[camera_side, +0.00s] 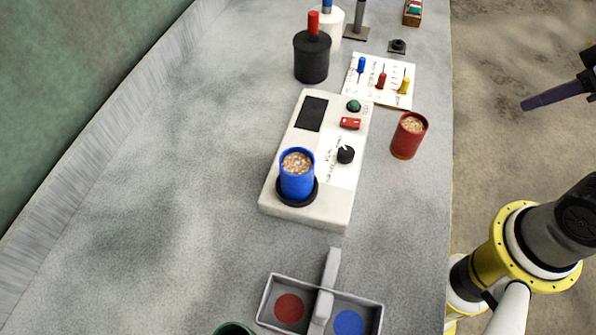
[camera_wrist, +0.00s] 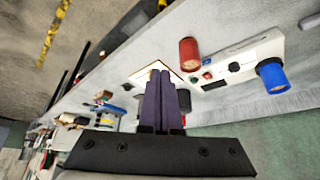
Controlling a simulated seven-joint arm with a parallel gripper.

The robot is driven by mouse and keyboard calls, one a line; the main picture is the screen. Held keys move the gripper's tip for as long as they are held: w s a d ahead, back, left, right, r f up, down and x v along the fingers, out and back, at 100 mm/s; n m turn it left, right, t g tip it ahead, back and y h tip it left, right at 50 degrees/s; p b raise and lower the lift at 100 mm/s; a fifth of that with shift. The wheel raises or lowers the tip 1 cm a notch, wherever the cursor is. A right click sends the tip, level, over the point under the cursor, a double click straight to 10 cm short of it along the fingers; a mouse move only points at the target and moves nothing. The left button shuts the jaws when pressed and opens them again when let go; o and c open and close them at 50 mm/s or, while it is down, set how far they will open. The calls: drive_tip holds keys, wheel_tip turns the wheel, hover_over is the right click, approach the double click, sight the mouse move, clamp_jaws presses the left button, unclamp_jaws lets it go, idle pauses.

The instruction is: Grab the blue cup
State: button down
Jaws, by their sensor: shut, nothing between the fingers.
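The blue cup (camera_side: 297,178) is filled with brown grain. It stands upright on a round black plate (camera_side: 284,192) at the near end of a white device. In the wrist view the blue cup (camera_wrist: 272,76) is at the right, with the device behind it. My gripper (camera_side: 527,104) is at the upper right of the side view, beyond the table edge and well apart from the cup. In the wrist view my gripper's purple fingers (camera_wrist: 160,75) lie together, shut and empty.
A red cup (camera_side: 408,136) of grain stands right of the white device (camera_side: 315,150). A divided tray (camera_side: 266,300) with red and blue discs is near the front. A black bottle (camera_side: 312,58) and a card with coloured pins (camera_side: 380,80) stand behind. The table's left side is clear.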

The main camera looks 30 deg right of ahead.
unclamp_jaws()
idle(0.5)
